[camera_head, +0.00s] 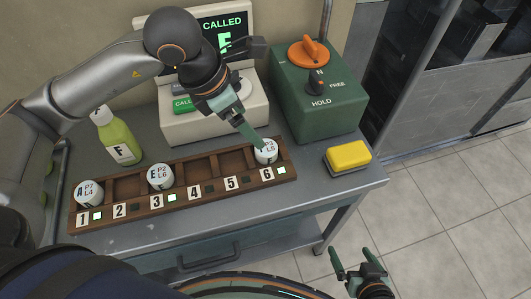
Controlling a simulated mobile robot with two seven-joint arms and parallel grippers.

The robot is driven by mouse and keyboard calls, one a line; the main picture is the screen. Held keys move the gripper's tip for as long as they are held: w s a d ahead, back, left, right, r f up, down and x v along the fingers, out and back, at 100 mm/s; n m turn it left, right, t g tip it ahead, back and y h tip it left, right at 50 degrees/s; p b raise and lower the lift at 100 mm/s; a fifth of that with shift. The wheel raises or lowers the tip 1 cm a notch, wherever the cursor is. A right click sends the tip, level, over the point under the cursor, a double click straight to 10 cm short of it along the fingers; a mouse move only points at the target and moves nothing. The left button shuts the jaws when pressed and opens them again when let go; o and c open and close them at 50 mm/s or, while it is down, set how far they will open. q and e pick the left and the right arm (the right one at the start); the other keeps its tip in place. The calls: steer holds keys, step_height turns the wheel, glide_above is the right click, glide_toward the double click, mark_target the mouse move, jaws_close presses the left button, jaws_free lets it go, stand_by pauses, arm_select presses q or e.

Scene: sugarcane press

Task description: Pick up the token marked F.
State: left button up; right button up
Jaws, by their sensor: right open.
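A dark wooden rack (205,163) with slots numbered 1 to 6 lies on the grey table. A white round token (266,153) sits in slot 6; its letter is partly covered by my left gripper's fingertip, so I cannot read it surely. A token marked A (89,193) sits in slot 1 and one marked E (160,177) in slot 3. My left gripper (254,138) reaches down at the slot 6 token; whether its fingers are apart is unclear. My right gripper (353,252) is open and empty, low at the right, off the table's front edge.
A screen (222,30) reads CALLED F above a cream console (190,128). A green box (316,115) with an orange knob (309,53) stands at the back right. A yellow sponge (347,156) lies right of the rack. A green bottle labelled F (118,135) stands behind the rack.

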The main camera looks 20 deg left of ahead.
arm_select(q)
glide_above(267, 147)
steer(key=s+a, duration=0.1)
steer(key=a, duration=0.1)
steer(key=f, duration=0.4)
steer(key=shift+s+f, duration=0.2)
steer(key=shift+x, duration=2.65)
steer(key=shift+s+d, duration=0.15)
steer(key=c, duration=1.5)
